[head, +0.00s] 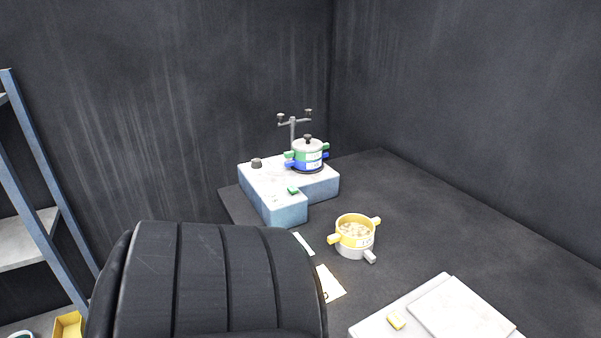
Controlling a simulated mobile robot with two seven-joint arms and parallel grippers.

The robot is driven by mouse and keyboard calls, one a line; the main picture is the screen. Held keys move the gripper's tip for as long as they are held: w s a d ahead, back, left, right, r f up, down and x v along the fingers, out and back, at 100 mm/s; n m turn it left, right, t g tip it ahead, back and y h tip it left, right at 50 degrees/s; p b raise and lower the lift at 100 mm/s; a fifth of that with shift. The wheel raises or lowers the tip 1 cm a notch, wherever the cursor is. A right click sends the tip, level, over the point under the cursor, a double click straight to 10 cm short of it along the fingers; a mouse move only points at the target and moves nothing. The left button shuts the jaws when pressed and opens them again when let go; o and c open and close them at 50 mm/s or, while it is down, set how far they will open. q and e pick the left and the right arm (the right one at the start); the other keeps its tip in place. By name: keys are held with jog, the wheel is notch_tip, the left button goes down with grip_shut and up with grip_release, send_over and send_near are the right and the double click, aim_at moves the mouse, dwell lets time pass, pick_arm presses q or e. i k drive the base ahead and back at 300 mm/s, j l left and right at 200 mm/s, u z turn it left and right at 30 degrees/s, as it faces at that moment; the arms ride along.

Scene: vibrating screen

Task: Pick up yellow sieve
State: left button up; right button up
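The yellow sieve (355,235) sits on the dark table, stacked on a light grey pan (354,251) with its own handle. It is round, with short yellow handles at its left and right, a white label on its side, and pale granular material inside. It stands upright and nothing touches it but the pan and its contents. Neither of my grippers is in the head view.
The vibrating screen (281,210) stands at the back of the table (440,225), holding green and blue sieves (307,157) under a lid. A scale (460,308) is at front right. A large black ribbed object (205,280) hides the table's left front. A shelf (30,200) stands left.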

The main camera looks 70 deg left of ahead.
aim_at(353, 230)
jog(key=k+l+u, duration=0.1)
jog(key=u, duration=1.6)
